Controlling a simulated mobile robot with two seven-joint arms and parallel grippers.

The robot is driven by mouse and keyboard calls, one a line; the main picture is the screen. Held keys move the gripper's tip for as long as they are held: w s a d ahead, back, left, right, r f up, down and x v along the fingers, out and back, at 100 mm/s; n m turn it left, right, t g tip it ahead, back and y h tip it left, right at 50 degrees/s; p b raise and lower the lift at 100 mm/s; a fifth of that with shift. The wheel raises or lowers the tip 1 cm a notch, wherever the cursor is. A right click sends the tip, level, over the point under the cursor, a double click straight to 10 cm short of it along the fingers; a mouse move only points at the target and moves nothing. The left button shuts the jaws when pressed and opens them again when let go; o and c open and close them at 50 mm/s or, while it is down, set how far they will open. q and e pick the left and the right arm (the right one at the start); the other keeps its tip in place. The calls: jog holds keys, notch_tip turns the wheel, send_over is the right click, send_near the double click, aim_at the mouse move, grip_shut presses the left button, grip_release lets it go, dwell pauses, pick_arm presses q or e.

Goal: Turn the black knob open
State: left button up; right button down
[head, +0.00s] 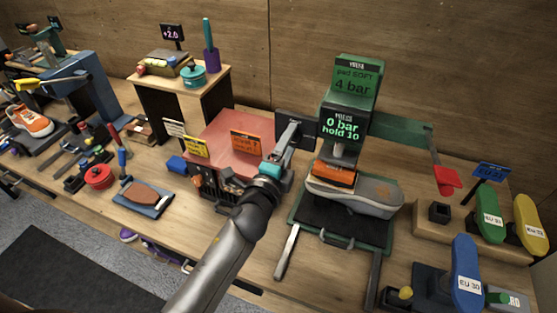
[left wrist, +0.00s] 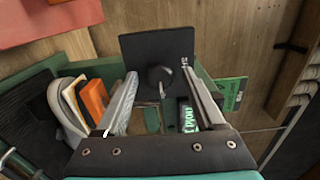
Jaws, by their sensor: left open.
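The black knob (left wrist: 159,77) is round and sits on a square black plate (left wrist: 150,46) in the left wrist view. In the head view the plate (head: 297,124) stands left of the green press, and the knob is hidden there. My left gripper (head: 291,136) is in front of the plate. In the left wrist view its two fingers (left wrist: 159,73) are apart, one on each side of the knob, with gaps visible. I cannot tell how deep the tips reach. My right gripper is not in view.
The press display (head: 342,126) reads 0 bar. A grey shoe (head: 372,196) with an orange block (head: 335,174) is under the press. A red-topped box (head: 222,135) stands left of my arm. A red-ended lever (head: 447,178) sticks out at the right.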

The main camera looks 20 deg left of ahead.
pick_arm(q)
jog(key=s+b, duration=0.3)
jog(key=s, duration=1.2)
jog(key=shift+a, duration=0.25)
jog(key=shift+w, duration=0.1)
